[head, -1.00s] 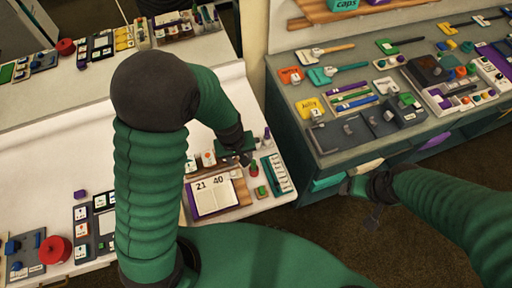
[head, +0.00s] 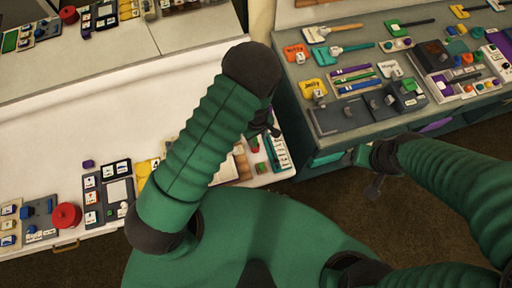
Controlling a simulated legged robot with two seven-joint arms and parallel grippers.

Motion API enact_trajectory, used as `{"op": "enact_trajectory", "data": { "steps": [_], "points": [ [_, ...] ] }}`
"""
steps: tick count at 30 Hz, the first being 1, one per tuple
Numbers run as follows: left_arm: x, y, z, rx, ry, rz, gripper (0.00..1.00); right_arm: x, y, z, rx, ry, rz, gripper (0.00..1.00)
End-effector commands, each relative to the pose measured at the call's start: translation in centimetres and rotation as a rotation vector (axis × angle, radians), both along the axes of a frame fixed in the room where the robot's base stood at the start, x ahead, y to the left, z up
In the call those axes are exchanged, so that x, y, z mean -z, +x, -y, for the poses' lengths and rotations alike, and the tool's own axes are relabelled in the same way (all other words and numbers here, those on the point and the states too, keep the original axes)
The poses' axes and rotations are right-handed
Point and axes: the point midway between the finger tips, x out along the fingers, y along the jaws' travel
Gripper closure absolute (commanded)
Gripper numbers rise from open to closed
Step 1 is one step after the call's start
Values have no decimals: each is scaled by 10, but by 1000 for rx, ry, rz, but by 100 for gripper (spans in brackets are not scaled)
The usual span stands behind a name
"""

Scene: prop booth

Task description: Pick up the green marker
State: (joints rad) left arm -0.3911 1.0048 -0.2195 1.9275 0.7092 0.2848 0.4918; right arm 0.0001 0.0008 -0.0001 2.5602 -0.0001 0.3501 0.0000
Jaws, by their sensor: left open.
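A slim green marker (head: 353,79) appears to lie in a shallow tray on the grey-topped counter, between a purple one and a blue one. My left gripper (head: 272,130) is over the right end of the white table, left of and apart from that tray. It is open and partly hidden by my own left arm. My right gripper (head: 374,188) hangs over the brown floor in front of the counter. It is small and dark, and I cannot tell whether its fingers are apart.
The grey-topped counter (head: 292,88) holds yellow, orange and teal tagged tools and dark blocks. The white table (head: 60,140) has a red round knob (head: 66,216) and small panels. Its middle is clear. My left arm hides part of the open book (head: 226,170).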

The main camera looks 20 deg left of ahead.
Motion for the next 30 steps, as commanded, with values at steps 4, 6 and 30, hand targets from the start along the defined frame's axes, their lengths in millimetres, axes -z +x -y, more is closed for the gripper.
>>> {"op": "enact_trajectory", "data": {
  "steps": [4,6,30],
  "points": [
    [19,2,-3,-1,0,0,55,18,0,0,0,0,1,30],
    [34,6,-5,0,1,-1,55,32,0,0,0,0,1,30],
    [52,8,-6,0,-1,-1,100,47,0,0,0,0,1,30]
  ]
}}
